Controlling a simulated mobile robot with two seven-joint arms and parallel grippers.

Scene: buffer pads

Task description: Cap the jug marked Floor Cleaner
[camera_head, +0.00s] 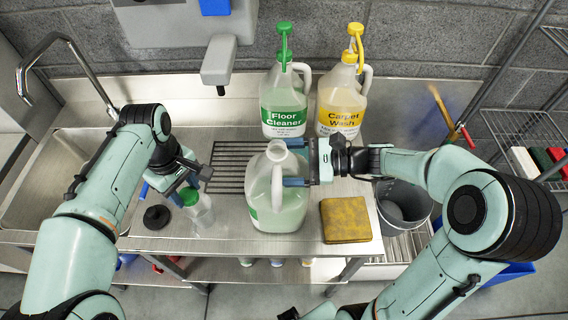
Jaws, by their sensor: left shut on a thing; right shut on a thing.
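A translucent, open-mouthed jug (290,215) stands on the steel counter with its handle toward me; a sliver of green label shows at its left side, and its text is hidden. My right gripper (293,163) is shut on this jug near its neck, from the right. My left gripper (183,187) is shut on a small clear bottle (202,215) with a green top, left of the jug; its exact hold is unclear. A black round cap (157,217) lies on the counter left of the bottle. A jug marked Floor Cleaner (284,105) with a green pump stands at the back.
A Carpet Wash jug (342,108) with a yellow pump stands beside the Floor Cleaner jug. A brown-yellow sponge pad (346,220) lies right of the open jug. A grey bucket (405,208) is further right. A drain grate (228,165) lies behind, and a sink (45,175) is left.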

